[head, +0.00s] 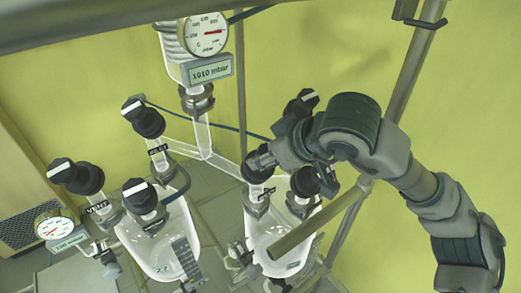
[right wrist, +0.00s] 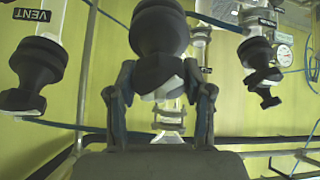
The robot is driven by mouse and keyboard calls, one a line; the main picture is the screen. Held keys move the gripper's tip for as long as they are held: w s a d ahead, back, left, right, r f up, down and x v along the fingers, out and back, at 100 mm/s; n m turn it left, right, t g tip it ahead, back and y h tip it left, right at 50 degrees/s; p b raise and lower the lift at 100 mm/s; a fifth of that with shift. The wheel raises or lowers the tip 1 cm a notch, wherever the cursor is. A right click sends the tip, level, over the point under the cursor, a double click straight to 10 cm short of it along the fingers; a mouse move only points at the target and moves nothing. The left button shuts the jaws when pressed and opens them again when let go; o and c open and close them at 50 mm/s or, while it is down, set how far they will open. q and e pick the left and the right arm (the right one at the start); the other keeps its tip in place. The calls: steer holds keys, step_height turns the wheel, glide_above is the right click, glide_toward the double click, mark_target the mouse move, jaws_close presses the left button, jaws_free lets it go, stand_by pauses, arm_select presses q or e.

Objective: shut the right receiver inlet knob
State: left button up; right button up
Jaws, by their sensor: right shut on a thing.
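The right receiver (head: 262,238) is a clear glass vessel at the lower middle of the head view. A black knob (head: 257,168) stands on its left neck, and my right gripper (head: 270,160) reaches it from the right. In the right wrist view, this dark knob with a pale bar (right wrist: 160,78) sits between the two fingers of my right gripper (right wrist: 162,92). The gripper is shut on it. The label on its neck is too small to read, and the fingers partly hide the knob in the head view. My left gripper is out of view.
Another black knob (head: 306,182) sits close to the right of the gripped one, and a further knob (head: 303,101) stands behind my arm. The left receiver (head: 160,238) has several black knobs with white bars. A metal rod (head: 318,226) slants across the right receiver's front.

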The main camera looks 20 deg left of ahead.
steer(key=shift+d+r, duration=0.1)
steer(key=shift+r, duration=0.2)
stand_by(0.4)
steer(key=o, duration=0.9)
steer(key=shift+o, duration=1.3)
steer(key=shift+s+d, duration=0.1)
steer(key=shift+d, duration=0.15)
steer(key=shift+s+d, duration=0.15)
steer(key=shift+d, duration=0.4)
